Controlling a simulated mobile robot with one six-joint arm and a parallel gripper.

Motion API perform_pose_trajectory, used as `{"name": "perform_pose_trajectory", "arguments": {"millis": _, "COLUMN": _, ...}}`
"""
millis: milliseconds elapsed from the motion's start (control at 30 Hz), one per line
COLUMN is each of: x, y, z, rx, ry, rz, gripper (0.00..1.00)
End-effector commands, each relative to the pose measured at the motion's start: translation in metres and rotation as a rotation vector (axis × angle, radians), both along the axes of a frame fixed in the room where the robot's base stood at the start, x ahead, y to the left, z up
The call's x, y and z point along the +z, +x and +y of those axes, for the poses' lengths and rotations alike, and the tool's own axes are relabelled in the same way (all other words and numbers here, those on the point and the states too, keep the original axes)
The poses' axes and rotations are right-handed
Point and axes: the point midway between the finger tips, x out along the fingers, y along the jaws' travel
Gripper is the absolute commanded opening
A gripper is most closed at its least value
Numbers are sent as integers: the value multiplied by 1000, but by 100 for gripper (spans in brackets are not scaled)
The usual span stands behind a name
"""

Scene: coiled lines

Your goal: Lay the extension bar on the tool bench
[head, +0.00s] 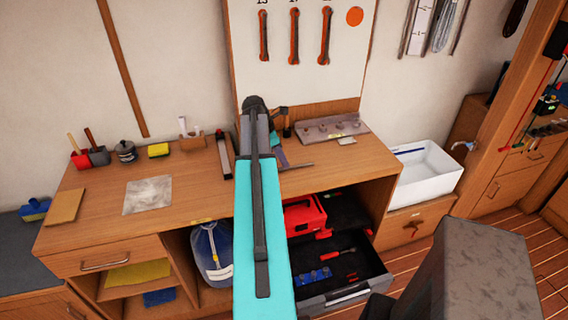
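The tool bench (95,208) is a wooden worktop along the wall, with shelves and a drawer below. My teal and dark arm rises across the middle of the view and covers part of the worktop. The fingers of my gripper are hidden behind it, so I cannot tell whether they hold anything. A thin dark rod (298,167) shows just right of my arm, over the bench top. It may be the extension bar, but its left end is hidden. I cannot tell whether it lies on the bench or is held.
Bare worktop lies around a grey sheet (148,195) at left and right of my arm. Small items line the back edge, with a metal rack (333,128) at right. A white sink (425,172) stands right.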

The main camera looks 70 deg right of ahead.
Motion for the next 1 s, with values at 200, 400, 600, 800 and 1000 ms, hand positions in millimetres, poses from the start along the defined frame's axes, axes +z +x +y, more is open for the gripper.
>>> {"name": "perform_pose_trajectory", "arguments": {"millis": 200, "x": 23, "y": 9, "z": 6, "rx": 1, "ry": -1, "rz": -1, "gripper": 29}}
{"name": "perform_pose_trajectory", "arguments": {"millis": 400, "x": 45, "y": 15, "z": 12, "rx": 1, "ry": -2, "rz": -2, "gripper": 29}}
{"name": "perform_pose_trajectory", "arguments": {"millis": 600, "x": 66, "y": 22, "z": 17, "rx": 1, "ry": -1, "rz": -1, "gripper": 29}}
{"name": "perform_pose_trajectory", "arguments": {"millis": 800, "x": 79, "y": 26, "z": 21, "rx": 0, "ry": -1, "rz": -1, "gripper": 29}}
{"name": "perform_pose_trajectory", "arguments": {"millis": 1000, "x": 83, "y": 27, "z": 23, "rx": 0, "ry": 1, "rz": 1, "gripper": 29}}
